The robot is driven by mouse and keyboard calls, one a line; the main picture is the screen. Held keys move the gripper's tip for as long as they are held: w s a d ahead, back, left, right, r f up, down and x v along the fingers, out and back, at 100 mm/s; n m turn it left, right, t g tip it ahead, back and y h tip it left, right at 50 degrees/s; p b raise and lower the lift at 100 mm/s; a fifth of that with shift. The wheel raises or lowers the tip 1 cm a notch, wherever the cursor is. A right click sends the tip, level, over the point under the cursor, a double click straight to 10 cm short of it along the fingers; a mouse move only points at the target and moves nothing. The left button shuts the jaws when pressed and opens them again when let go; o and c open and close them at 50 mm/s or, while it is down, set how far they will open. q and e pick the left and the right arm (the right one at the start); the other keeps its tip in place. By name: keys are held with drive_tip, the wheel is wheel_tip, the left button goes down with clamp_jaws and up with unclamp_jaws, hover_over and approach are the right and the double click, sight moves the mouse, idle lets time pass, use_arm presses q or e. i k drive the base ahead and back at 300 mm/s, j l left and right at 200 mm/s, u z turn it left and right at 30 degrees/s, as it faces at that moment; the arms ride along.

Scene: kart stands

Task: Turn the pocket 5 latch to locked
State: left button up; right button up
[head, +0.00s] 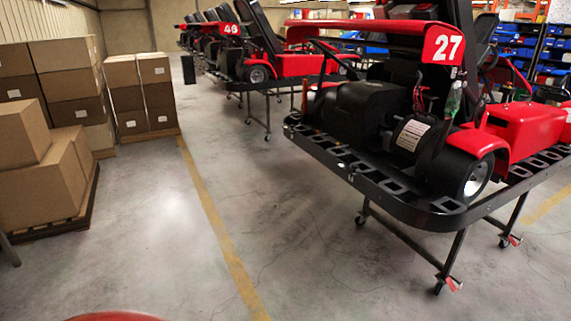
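I cannot make out a latch or any pocket numbered 5 in the head view. The nearest red kart (515,123), with a 27 plate (443,46), rests on a wheeled stand at the right. Its black bumper rail (347,172) has a row of rectangular openings, and I see no readable numbers on them. Neither of my grippers is in view.
Stacked cardboard boxes (40,140) stand on pallets at the left. More karts, one marked 46 (232,29), stand behind on stands. Shelves with blue bins (553,78) are at the back right. The grey floor (150,235) with a yellow line (216,222) is clear.

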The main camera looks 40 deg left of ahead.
sight(354, 167)
drive_tip(key=u, duration=0.9)
drive_tip(key=i+j, duration=0.4)
drive_tip(key=i, duration=0.2)
